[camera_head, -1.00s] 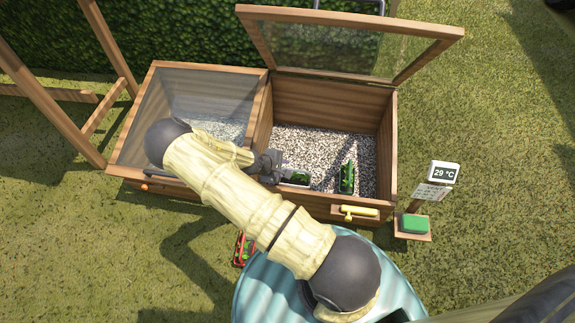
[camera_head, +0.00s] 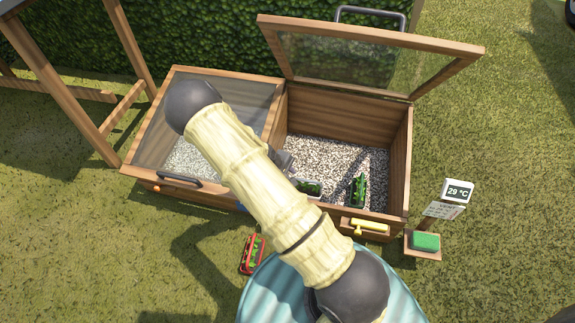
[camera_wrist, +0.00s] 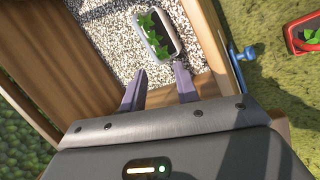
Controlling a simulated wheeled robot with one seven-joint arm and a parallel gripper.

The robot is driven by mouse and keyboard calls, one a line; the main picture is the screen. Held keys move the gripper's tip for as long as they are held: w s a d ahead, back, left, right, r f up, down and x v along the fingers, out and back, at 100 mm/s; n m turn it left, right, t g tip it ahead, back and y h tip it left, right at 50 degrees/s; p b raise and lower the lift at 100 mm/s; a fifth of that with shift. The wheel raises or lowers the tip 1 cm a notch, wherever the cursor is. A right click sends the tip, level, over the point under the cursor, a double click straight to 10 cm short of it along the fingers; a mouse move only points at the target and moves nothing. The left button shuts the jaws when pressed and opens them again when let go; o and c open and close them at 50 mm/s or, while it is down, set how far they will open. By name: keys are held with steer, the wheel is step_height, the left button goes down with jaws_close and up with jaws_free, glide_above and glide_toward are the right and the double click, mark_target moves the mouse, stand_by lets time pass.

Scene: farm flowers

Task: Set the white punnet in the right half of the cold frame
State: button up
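The white punnet (camera_head: 309,188) with green plants stands on the gravel inside the open right half of the cold frame (camera_head: 398,160), near the front wall and left of a green punnet. In the wrist view the white punnet (camera_wrist: 174,47) looks upright, just beyond my fingertips. My gripper (camera_wrist: 160,85) is open, its two dark fingers apart with nothing between them. In the head view my gripper (camera_head: 284,162) is mostly hidden behind my arm, just up and left of the white punnet.
A green punnet (camera_head: 358,191) stands right of the white one. The glass lid (camera_head: 340,60) is raised; the left half's lid (camera_head: 200,110) is shut. A red punnet (camera_head: 245,262) lies on the grass in front. A sign reading 29 °C (camera_head: 458,191) stands at right.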

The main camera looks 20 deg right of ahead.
steer(key=s+a+r+m+y, duration=0.1)
steer(key=s+a+r+m, duration=0.1)
steer(key=s+r, duration=0.3)
steer(key=s+a+r+m+y, duration=0.2)
steer(key=s+r, duration=0.3)
steer(key=r, duration=0.9)
steer(key=s+a+r+m+t+y, duration=0.1)
steer(key=s+a+r+m+y, duration=0.1)
steer(key=r, duration=0.7)
steer(key=s+m, duration=0.1)
steer(key=s, duration=0.1)
steer(key=shift+s+r, duration=0.2)
steer(key=shift+s, duration=0.2)
steer(key=w+p+v, duration=0.3)
steer(key=p+v, duration=1.1)
steer(key=shift+r, duration=0.25)
steer(key=shift+f, duration=0.1)
steer(key=shift+s+d, duration=0.1)
